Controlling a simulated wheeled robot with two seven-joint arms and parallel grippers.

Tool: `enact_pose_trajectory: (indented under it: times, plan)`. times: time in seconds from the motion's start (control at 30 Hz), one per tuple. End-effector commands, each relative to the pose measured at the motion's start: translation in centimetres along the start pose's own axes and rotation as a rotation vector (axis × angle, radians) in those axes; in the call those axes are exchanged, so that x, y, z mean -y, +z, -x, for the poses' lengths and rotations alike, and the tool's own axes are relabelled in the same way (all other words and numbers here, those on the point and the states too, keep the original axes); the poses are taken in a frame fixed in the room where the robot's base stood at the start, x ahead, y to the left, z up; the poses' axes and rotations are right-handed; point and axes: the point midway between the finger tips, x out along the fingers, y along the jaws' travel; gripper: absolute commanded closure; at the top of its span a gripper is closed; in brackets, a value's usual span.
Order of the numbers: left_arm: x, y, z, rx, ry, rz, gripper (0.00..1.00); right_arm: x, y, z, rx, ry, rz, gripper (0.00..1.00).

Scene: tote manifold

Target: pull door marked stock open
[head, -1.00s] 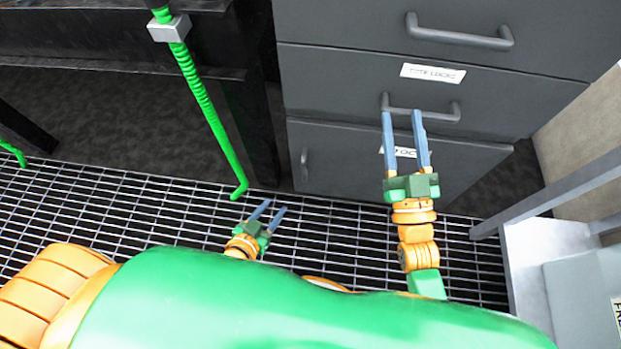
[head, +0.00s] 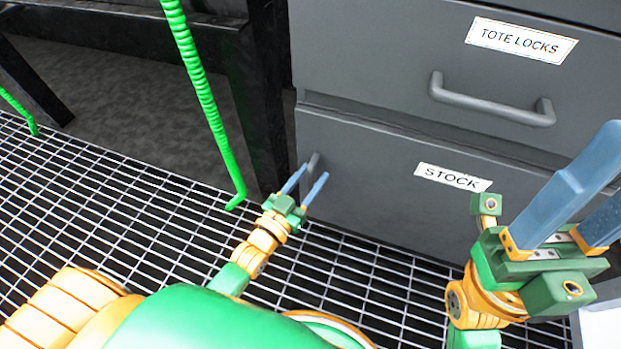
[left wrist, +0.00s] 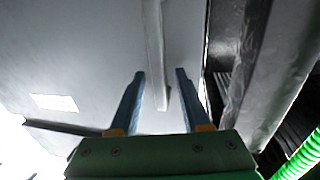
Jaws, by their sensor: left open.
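The door marked STOCK (head: 400,205) is a dark grey panel low on the cabinet and looks shut. Its white label (head: 453,177) is near its top edge. Its handle (head: 313,162) is a short upright bar near the door's left edge, partly hidden by my left gripper (head: 308,172). That gripper is open, its blue fingers pointing at the handle. In the left wrist view the handle (left wrist: 155,60) runs between the fingertips; I cannot tell whether they reach around it. My right gripper (head: 612,165) is open and empty, in front of the cabinet at right.
A TOTE LOCKS drawer (head: 375,75) with a horizontal handle (head: 490,102) sits above the door. A green hose (head: 205,95) hangs left of the cabinet beside a black frame (head: 262,100). The floor is open metal grating (head: 110,190).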

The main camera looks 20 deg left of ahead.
Motion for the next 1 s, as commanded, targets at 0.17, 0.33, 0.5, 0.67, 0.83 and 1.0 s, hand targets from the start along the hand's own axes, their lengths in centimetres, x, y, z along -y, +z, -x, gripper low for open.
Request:
enact_pose_trajectory:
  times: [0.17,0.33,0.5,0.67,0.83,1.0]
  plan:
    - [0.0,0.0,0.04,0.001,0.0,0.0,0.8,0.0,0.02,-0.02,0.001,0.0,0.0,0.5]
    - [0.01,0.02,0.05,0.001,0.0,0.0,1.0,0.0,0.02,-0.01,0.002,0.0,0.0,0.5]
    - [0.01,0.03,0.06,0.001,0.0,0.0,1.0,0.01,0.03,0.0,0.002,0.0,0.0,0.5]
    - [0.01,0.04,0.06,0.001,0.0,0.0,1.0,0.01,0.04,0.01,0.003,0.0,0.0,0.5]
    - [0.01,0.05,0.06,0.001,0.0,0.0,1.0,0.01,0.05,0.02,0.003,0.0,0.0,0.5]
    - [0.0,0.06,0.06,0.001,0.0,0.0,1.0,0.01,0.06,0.02,0.004,0.0,0.0,0.5]
